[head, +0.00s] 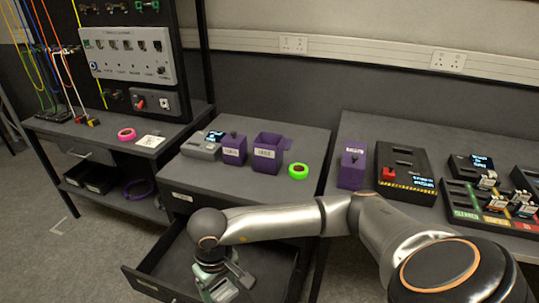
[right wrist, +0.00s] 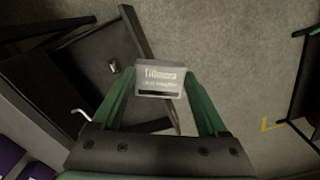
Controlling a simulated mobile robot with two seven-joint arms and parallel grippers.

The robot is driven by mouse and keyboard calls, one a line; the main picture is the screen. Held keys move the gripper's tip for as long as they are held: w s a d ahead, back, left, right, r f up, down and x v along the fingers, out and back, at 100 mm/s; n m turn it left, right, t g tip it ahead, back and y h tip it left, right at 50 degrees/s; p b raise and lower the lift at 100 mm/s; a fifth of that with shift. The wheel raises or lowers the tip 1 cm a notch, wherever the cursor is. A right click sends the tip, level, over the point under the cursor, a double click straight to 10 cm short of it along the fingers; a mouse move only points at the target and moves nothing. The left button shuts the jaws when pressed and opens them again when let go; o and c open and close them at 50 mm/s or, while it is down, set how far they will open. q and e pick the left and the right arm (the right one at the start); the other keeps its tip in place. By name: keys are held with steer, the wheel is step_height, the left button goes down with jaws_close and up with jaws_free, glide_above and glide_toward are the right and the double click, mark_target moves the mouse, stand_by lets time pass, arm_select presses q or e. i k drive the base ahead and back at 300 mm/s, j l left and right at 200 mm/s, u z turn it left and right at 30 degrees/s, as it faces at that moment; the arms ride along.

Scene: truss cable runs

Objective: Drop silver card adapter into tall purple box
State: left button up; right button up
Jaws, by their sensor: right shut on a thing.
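In the head view my right gripper (head: 228,284) is low, over the open drawer; the adapter cannot be made out there. Three purple boxes with white labels show: a wide open-topped one (head: 267,160), a narrower one with a dark knob on top (head: 233,151) beside it, and a narrow upright one (head: 352,168) on the right table. The labels are too small to read. My left gripper is not in view.
The open drawer (head: 150,288) juts out below the middle table. A grey device (head: 200,150) and a green tape roll (head: 298,171) stand near the boxes. A black slotted device (head: 405,170) is right of the narrow upright box. The middle table's front is clear.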

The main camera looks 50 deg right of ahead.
mark_target(267, 167)
steer(key=k+l+u, duration=0.2)
steer(key=l, duration=0.15)
steer(key=l+u, duration=0.2)
steer(key=l, duration=0.2)
steer(key=k+l+u, duration=0.2)
steer(key=l, duration=0.15)
steer(key=l+u, duration=0.2)
steer(key=l, duration=0.15)
steer(key=k+l+u, duration=0.1)
steer(key=l, duration=0.35)
steer(key=k+l+u, duration=0.1)
steer(key=l, duration=0.35)
steer(key=k+l+u, duration=0.1)
steer(key=l, duration=0.3)
